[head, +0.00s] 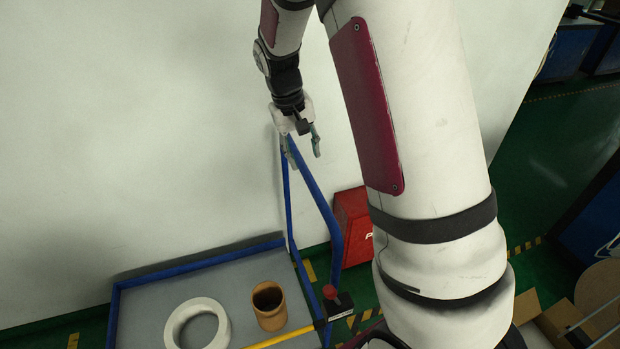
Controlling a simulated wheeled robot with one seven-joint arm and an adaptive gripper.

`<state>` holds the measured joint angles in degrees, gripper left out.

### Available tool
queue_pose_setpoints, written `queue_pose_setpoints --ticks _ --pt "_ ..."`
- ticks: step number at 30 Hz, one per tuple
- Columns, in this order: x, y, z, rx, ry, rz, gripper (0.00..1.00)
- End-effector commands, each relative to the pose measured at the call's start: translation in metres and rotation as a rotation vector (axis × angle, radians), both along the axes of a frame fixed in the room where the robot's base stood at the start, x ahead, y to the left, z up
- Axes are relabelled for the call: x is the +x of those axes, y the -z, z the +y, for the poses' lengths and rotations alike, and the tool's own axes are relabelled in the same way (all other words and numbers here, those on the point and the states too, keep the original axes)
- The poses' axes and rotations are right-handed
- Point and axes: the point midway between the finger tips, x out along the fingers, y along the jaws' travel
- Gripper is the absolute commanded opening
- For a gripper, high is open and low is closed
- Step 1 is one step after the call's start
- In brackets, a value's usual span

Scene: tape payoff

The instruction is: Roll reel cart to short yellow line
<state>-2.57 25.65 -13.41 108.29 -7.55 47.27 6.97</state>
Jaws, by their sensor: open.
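The reel cart has a grey deck (245,285) with a blue rim and a tall blue handle frame (325,215) at its right end. Only part of the cart shows; its front is cut off by the lower edge. My gripper (304,148) is open at the top of the handle frame, with its greenish fingers apart. The upper bar appears close to or between the fingers; I cannot tell whether they touch it. A yellow mark (73,340) lies on the green floor left of the cart; I cannot tell whether it is the short yellow line.
A white ring-shaped reel (173,323) and a brown hollow cylinder (271,317) stand on the deck. A red box (353,225) stands behind the handle by the white wall (130,130). Cardboard (560,316) lies at lower right.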

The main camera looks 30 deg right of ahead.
Motion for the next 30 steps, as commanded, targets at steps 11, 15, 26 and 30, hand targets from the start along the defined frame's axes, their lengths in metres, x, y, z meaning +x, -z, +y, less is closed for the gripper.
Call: queue_pose_setpoints --ticks 11,15,26,30 --pt "-0.005 0.071 -0.014 0.001 0.001 0.004 0.41" --pt "-0.005 0.088 -0.017 0.002 0.002 0.002 0.41" --pt "-0.004 0.099 -0.019 0.001 0.001 0.000 0.41" --pt "-0.004 0.099 -0.019 0.001 0.001 0.000 0.32"
